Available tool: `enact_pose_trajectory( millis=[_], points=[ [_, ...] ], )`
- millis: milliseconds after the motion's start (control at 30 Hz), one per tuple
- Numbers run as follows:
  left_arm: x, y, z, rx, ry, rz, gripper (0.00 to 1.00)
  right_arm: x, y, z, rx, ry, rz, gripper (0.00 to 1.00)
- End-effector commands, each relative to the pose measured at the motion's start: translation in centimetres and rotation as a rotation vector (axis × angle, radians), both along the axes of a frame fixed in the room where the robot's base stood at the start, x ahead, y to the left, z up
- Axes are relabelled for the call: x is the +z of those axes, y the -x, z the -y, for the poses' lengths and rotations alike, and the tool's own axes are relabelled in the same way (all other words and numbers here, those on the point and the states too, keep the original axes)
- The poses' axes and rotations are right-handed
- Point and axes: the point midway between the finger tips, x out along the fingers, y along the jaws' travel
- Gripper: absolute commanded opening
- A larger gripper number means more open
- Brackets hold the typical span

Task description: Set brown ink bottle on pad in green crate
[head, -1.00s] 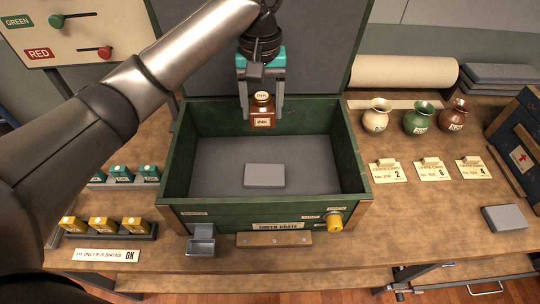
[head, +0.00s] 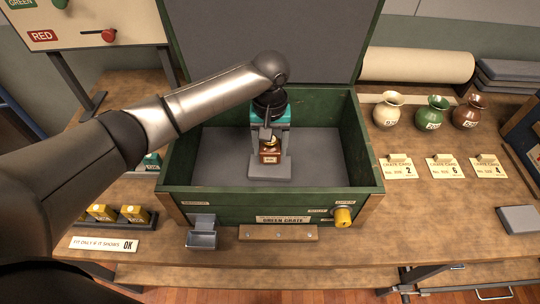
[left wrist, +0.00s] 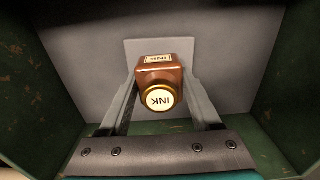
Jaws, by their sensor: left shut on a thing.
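The brown ink bottle (head: 270,154) has a cream label and a pale cap marked INK. My left gripper (head: 270,165) is inside the green crate (head: 290,208), shut on the bottle, which is upright. The grey pad (head: 270,173) lies on the crate floor under the bottle, largely hidden by the gripper and bottle. In the left wrist view the bottle (left wrist: 160,80) is between the fingers, with the pad (left wrist: 140,50) behind it. I cannot tell whether the bottle touches the pad. My right gripper is not in view.
The crate's lid (head: 270,35) stands open at the back. Three vases (head: 430,112) and several cards (head: 445,165) are on the right. Yellow ink boxes (head: 105,213) stand in a rack at left. A grey block (head: 518,218) lies at the right edge.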

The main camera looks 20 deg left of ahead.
Motion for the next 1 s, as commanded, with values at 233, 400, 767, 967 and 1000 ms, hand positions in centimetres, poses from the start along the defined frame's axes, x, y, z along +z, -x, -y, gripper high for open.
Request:
enact_pose_trajectory(
  millis=[233,400,767,967,1000],
  points=[
    [-3.5,0.0,0.0,0.001,-0.002,-0.002,0.0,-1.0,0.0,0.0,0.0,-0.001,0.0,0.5],
    [-3.3,0.0,0.0,0.0,-0.001,0.0,0.0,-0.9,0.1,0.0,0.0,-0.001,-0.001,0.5],
    [-3.6,0.0,0.0,0.0,-0.001,-0.001,0.86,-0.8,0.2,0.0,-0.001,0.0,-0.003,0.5],
    [-3.6,0.0,0.0,0.0,-0.001,-0.001,0.95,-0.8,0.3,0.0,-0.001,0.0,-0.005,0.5],
    [-3.6,0.0,0.0,0.0,-0.001,-0.001,0.95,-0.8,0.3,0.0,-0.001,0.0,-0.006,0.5]
  ],
)
